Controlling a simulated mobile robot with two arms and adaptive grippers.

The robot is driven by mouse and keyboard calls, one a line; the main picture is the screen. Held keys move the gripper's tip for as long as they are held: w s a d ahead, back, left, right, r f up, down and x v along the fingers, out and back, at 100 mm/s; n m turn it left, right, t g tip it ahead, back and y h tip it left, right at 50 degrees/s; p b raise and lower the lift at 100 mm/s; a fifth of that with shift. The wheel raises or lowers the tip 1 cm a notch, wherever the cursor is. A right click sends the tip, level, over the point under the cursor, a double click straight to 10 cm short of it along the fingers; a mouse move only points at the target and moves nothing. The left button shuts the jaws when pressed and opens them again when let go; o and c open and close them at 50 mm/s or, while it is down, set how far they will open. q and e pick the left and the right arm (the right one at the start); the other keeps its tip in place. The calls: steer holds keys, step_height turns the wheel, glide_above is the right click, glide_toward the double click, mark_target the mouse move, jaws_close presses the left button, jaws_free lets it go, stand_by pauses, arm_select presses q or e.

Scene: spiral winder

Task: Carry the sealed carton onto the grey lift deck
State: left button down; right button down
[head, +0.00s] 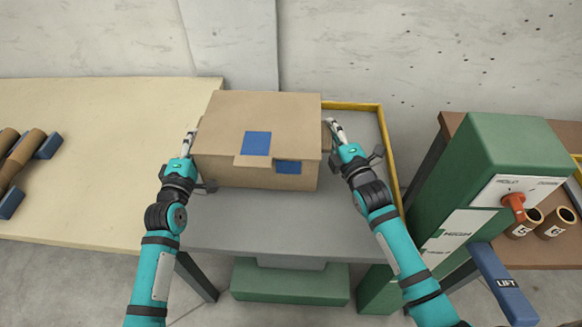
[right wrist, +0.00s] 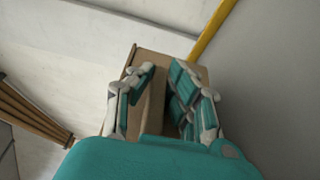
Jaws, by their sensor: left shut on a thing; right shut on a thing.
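The sealed carton (head: 222,125) is a brown box with blue patches on its top and front. It is over the grey lift deck (head: 250,225), with its back left part in front of the beige table in the picture. I cannot tell whether its underside touches the deck. My left gripper (head: 190,142) is shut on its left side and my right gripper (head: 333,128) on its right side. The right wrist view shows the two fingers (right wrist: 160,95) on either side of a brown part of the carton (right wrist: 152,62). The carton hides the deck's back left part.
A yellow rail (head: 388,150) edges the deck's back and right. A green cabinet (head: 462,190) with an orange knob (head: 514,206) and a blue LIFT lever (head: 502,284) stands right. The beige table (head: 90,110) is left, with brown rolls (head: 22,158). Tubes (head: 556,222) stand far right.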

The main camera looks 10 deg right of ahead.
arm_select(q)
steer(key=shift+w+a, duration=0.15)
steer(key=shift+w, duration=0.05)
arm_select(e)
steer(key=shift+w, duration=0.2)
arm_select(q)
steer(key=shift+s, duration=0.1)
arm_select(e)
steer(key=shift+s, duration=0.1)
